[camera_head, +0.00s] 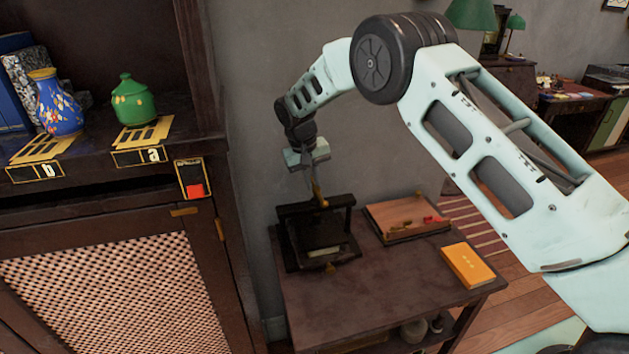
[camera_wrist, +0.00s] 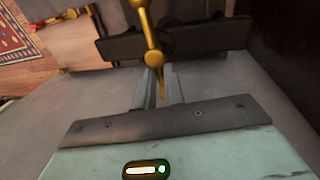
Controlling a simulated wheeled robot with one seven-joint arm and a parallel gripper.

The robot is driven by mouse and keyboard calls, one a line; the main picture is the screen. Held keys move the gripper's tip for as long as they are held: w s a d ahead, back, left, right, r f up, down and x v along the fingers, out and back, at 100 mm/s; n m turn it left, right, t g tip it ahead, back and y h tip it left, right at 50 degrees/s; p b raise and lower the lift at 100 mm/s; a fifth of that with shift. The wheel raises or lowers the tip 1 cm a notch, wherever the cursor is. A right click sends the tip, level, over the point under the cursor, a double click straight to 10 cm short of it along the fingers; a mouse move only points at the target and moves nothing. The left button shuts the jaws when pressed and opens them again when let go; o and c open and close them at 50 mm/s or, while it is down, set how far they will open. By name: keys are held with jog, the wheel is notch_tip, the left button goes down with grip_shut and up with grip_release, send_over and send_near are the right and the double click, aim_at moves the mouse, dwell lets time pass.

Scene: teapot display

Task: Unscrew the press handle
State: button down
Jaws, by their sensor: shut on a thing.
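The press (camera_head: 287,240) is a black frame standing on the small dark table, with a pale item on its bed. Its brass press handle (camera_head: 319,195) sticks up above the top crossbar. In the wrist view the handle (camera_wrist: 152,40) is a golden bar with knobbed parts, in front of the dark crossbar (camera_wrist: 215,38). My gripper (camera_head: 314,182) points down at the handle from above. In the wrist view the fingers (camera_wrist: 157,88) are close together around the handle's lower-pictured end. The exact contact is partly hidden.
A wooden board with red pieces (camera_head: 400,217) and an orange book (camera_head: 467,264) lie right of the press on the table (camera_head: 400,290). A cabinet at left holds a blue vase (camera_head: 58,105) and a green pot (camera_head: 132,101). A wall stands close behind.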

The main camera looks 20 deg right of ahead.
jog(key=n, duration=0.3)
jog(key=a+n+t, duration=0.1)
jog(key=shift+s+n, duration=0.3)
jog(key=shift+s, duration=0.05)
jog(key=n, duration=0.3)
jog(key=shift+s+a+n+t+y, duration=0.1)
jog(key=shift+s+n+t+y, duration=0.15)
jog(key=shift+n+t+y, duration=0.05)
jog(key=n, duration=0.4)
jog(key=shift+s+a+y, duration=0.1)
jog(key=shift+s+y, duration=0.2)
jog(key=shift+s, duration=0.05)
jog(key=shift+s+n+t+y+p, duration=0.2)
jog(key=shift+n+p, duration=0.15)
jog(key=shift+n, duration=0.75)
jog(key=shift+s+n+t+y+p, duration=0.1)
jog(key=shift+n+y+p, duration=0.2)
jog(key=shift+n, duration=1.1)
jog(key=c, duration=1.5)
grip_release()
jog(key=shift+r, duration=0.1)
jog(key=s+r+b, duration=0.2)
jog(key=s+r, duration=0.1)
jog(key=r, duration=1.4)
jog(key=shift+s, duration=0.2)
